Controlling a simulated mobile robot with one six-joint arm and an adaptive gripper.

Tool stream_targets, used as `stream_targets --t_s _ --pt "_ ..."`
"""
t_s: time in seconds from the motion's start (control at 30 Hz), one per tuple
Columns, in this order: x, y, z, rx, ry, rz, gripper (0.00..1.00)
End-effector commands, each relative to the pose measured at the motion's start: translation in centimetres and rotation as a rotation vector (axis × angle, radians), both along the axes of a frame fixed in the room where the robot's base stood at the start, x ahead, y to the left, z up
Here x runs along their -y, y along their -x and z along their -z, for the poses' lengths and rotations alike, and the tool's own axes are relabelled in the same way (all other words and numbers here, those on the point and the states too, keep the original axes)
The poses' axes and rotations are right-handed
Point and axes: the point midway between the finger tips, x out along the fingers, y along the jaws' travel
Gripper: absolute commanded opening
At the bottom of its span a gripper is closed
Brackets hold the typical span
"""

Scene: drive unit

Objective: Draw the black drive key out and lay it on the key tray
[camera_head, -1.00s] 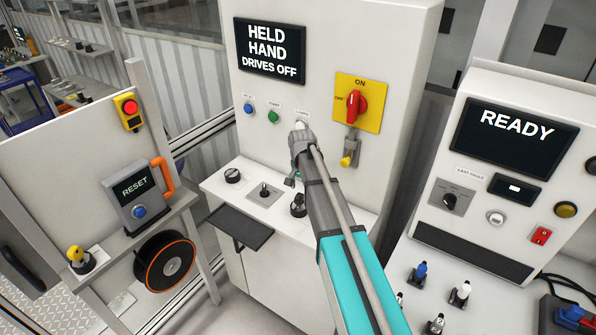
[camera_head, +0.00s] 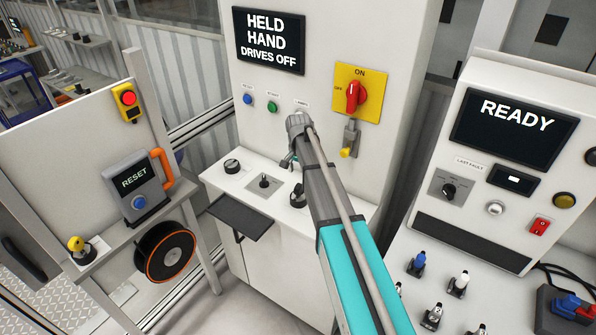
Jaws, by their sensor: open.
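The drive unit's white cabinet stands in the middle, with a shelf-like console (camera_head: 215,180) at its front. A black upright piece on a round base, which looks like the black drive key (camera_head: 297,195), stands at the right of this console, partly behind my arm. A dark flat tray (camera_head: 240,217), likely the key tray, sticks out from the console's front edge and looks empty. My gripper (camera_head: 287,162) is open, above and slightly left of the black key, apart from it. Its fingers are small and partly hidden by my own wrist.
A black knob (camera_head: 232,166) and a small toggle on a plate (camera_head: 264,182) sit left of the key. A red switch (camera_head: 353,96) with a yellow key (camera_head: 346,152) below is on the cabinet face. The screen (camera_head: 268,40) reads HELD HAND DRIVES OFF.

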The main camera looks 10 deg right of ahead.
Motion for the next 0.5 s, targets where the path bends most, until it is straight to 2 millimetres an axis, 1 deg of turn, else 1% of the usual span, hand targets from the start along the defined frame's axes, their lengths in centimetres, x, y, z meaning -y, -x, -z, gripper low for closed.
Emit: stream_targets --t_s 0.03,0.5 --pt "0.0 0.0 0.8 0.000 0.000 0.000 0.69" --pt "-0.1 0.0 5.3 0.000 0.000 -0.001 0.69"
